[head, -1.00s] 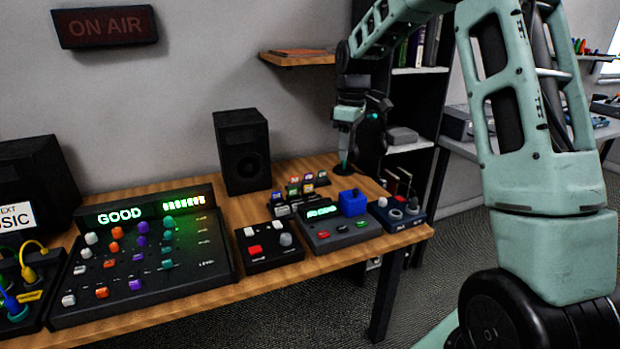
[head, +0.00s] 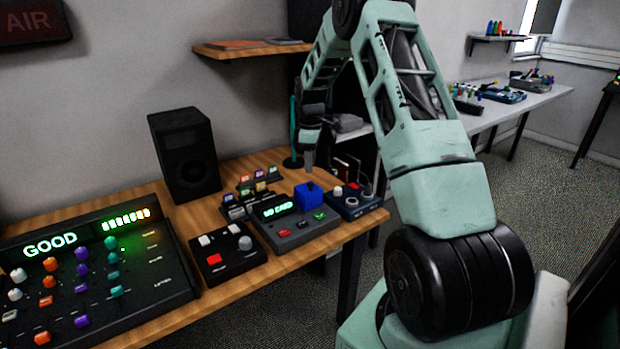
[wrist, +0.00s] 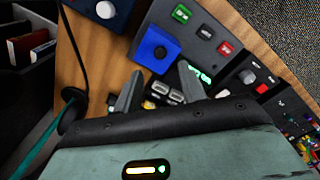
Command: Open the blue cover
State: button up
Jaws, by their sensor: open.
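The blue cover (head: 309,195) is a small blue block on the right part of a grey device (head: 290,226) with a lit "NO CARD" display. In the wrist view the blue cover (wrist: 157,49) lies just beyond my gripper's fingertips, with a round dark spot on its face. The cover looks closed over whatever is under it. My gripper (head: 308,160) is above and behind the cover, pointing down. In the wrist view my gripper (wrist: 160,80) has its two grey fingers spread apart, with nothing between them. The fingers look clear of the cover.
A box with knobs (head: 352,203) stands right of the device. A small black button box (head: 222,254) is at left. A large mixer (head: 90,270) fills the left side.

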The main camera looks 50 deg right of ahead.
aim_at(310, 183)
notch_tip(310, 183, down, 7)
jog(key=shift+r, duration=0.2)
grip_shut()
